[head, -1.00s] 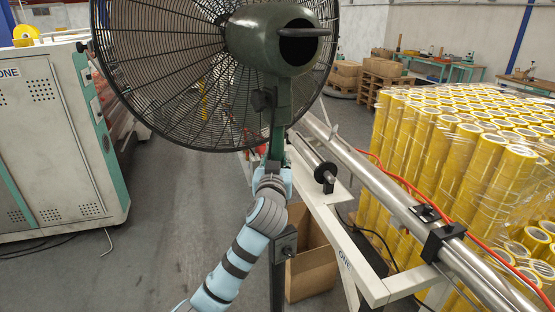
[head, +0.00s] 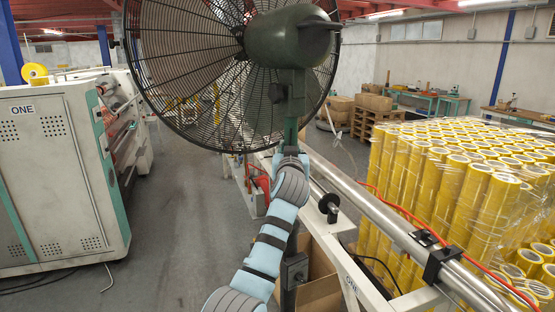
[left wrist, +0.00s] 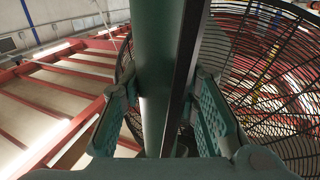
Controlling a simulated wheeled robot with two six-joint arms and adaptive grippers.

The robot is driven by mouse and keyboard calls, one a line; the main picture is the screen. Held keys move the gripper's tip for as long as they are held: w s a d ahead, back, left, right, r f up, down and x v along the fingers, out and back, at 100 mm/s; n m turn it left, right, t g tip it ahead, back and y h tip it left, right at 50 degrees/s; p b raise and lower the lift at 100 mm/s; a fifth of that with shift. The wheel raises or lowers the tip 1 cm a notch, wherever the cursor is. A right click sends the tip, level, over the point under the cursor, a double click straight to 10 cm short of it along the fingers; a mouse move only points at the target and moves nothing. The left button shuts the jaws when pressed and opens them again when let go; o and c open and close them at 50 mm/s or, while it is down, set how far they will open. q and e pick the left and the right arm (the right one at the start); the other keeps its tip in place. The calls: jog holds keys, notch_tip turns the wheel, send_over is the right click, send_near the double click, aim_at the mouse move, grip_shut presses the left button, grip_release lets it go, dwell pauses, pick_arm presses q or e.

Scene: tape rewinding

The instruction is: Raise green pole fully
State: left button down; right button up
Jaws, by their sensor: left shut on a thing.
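The green pole (head: 291,133) stands upright under the dark green fan motor (head: 292,36) and its round black cage (head: 170,75) in the head view. My left gripper (head: 289,151) is on the pole just below the fan. In the left wrist view, the pole (left wrist: 158,65) runs up between the two fingers of my left gripper (left wrist: 160,118), which is shut on it. The dark lower stand (head: 289,297) with its clamp block (head: 295,269) shows below, partly behind my left arm. My right gripper is not in view.
A steel rail on a white frame (head: 375,208) runs close to the right of the stand. A cardboard box (head: 320,290) sits beside the stand's lower part. Wrapped yellow tape rolls (head: 440,165) stand at right, a machine (head: 55,180) at left. The floor between is clear.

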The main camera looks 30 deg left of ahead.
pick_arm(q)
jog(key=shift+f, duration=0.15)
jog(key=c, duration=1.2)
grip_release()
jog(key=shift+d, duration=0.1)
jog(key=shift+s, duration=0.15)
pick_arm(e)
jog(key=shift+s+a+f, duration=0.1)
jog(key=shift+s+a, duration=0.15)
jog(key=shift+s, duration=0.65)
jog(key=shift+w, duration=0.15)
pick_arm(q)
jog(key=v, duration=1.2)
